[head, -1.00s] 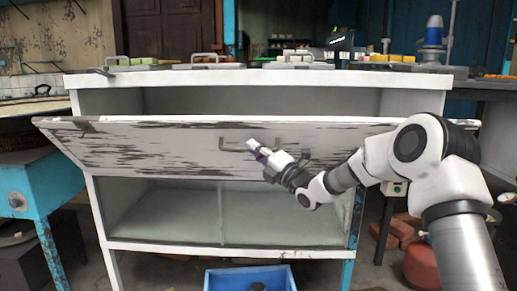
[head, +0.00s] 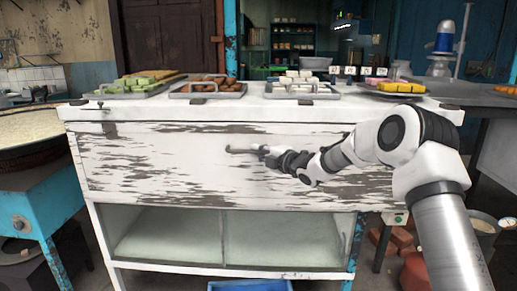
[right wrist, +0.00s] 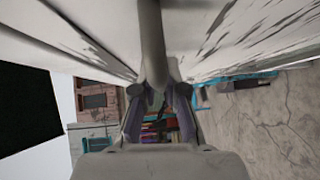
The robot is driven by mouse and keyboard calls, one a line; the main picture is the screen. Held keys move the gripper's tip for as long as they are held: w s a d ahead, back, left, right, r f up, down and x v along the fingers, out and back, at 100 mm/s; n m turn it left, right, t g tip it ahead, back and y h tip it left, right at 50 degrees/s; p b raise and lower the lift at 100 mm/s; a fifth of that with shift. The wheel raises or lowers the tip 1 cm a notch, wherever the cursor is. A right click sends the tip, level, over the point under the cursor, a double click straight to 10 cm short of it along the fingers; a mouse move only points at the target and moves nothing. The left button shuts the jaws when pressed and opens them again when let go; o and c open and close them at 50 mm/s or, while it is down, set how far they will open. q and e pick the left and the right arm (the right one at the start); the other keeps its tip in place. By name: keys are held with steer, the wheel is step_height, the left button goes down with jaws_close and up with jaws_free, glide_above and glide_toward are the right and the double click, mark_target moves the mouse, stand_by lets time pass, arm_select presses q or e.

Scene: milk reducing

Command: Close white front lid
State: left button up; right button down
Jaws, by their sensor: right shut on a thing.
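The white front lid (head: 150,165), with worn dark paint streaks, stands close to upright across the upper front of the white cabinet. No open gap shows above it in the head view, though I cannot tell if it is fully flush. Its handle (head: 241,150) is a bar at the middle of the lid. My right gripper (head: 263,151) is at this handle and shut on it. In the right wrist view the handle bar (right wrist: 151,40) runs between my two fingers (right wrist: 158,105). My left gripper is not in view.
Metal trays of green (head: 140,84), brown and white blocks stand on the cabinet top. A plate of yellow blocks (head: 402,87) is at its right. A blue stand (head: 35,205) is at the left, and a blue crate (head: 250,286) lies below.

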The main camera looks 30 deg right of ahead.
steer(key=shift+d+r, duration=0.1)
steer(key=shift+r, duration=0.2)
steer(key=c, duration=1.4)
jaws_free()
steer(key=shift+o, duration=1)
steer(key=shift+w+f, duration=0.15)
steer(key=shift+f, duration=0.05)
steer(key=f+v, duration=0.1)
steer(key=v, duration=1.1)
steer(key=shift+r, duration=0.4)
